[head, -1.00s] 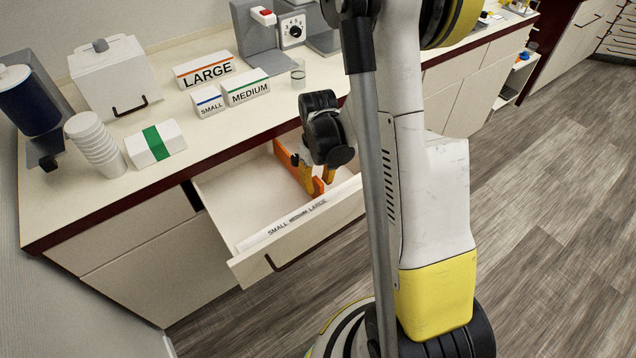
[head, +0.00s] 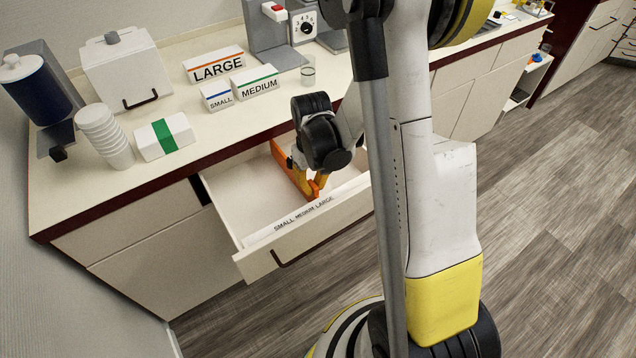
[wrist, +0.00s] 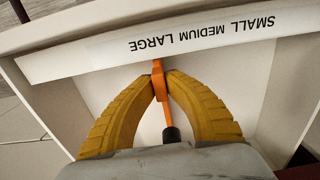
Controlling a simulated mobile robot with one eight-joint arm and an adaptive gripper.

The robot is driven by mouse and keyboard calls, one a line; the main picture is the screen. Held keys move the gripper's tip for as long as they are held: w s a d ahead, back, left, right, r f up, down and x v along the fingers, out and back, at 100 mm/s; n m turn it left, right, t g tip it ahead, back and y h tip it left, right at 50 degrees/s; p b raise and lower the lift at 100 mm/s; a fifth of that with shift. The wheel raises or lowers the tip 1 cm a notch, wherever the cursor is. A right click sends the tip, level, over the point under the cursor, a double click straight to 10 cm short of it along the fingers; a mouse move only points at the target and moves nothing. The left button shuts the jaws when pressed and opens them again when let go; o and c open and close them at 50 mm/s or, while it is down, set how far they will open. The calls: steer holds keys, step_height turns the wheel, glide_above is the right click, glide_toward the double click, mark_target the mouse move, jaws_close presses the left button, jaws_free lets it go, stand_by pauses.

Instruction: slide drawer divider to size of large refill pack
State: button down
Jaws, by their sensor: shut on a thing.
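The drawer (head: 225,200) is pulled open below the counter. Inside it stands an orange divider (head: 280,153), running front to back. My gripper (head: 315,186) is down in the drawer, its yellow fingers closed on the divider's front part. In the wrist view, the fingertips (wrist: 162,78) pinch the orange divider (wrist: 158,87), whose front end meets the label strip (wrist: 95,56) under the word LARGE. The strip reads SMALL, MEDIUM, LARGE. A white pack with a green band (head: 150,146) lies on the counter. White boxes marked LARGE (head: 215,67), MEDIUM (head: 257,84) and SMALL (head: 217,97) stand farther back.
On the counter are a stack of white cups (head: 104,135), a blue canister (head: 40,95), a lidded white bin (head: 125,75), a clear glass (head: 308,70) and a grey machine with a dial (head: 303,27). The drawer's left part is empty.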

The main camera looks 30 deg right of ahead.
steer(key=c, duration=1.4)
jaws_free()
steer(key=shift+r, duration=0.1)
step_height(320, 180, up, 12)
steer(key=shift+f, duration=0.1)
steer(key=s+a+r+t, duration=0.2)
steer(key=s+a+r, duration=0.1)
steer(key=s+a+r+t, duration=0.2)
steer(key=s+a+r, duration=0.1)
steer(key=s+r, duration=0.1)
steer(key=s+a+r+t, duration=0.3)
steer(key=shift+s+a+r, duration=0.2)
steer(key=shift+s+r, duration=0.15)
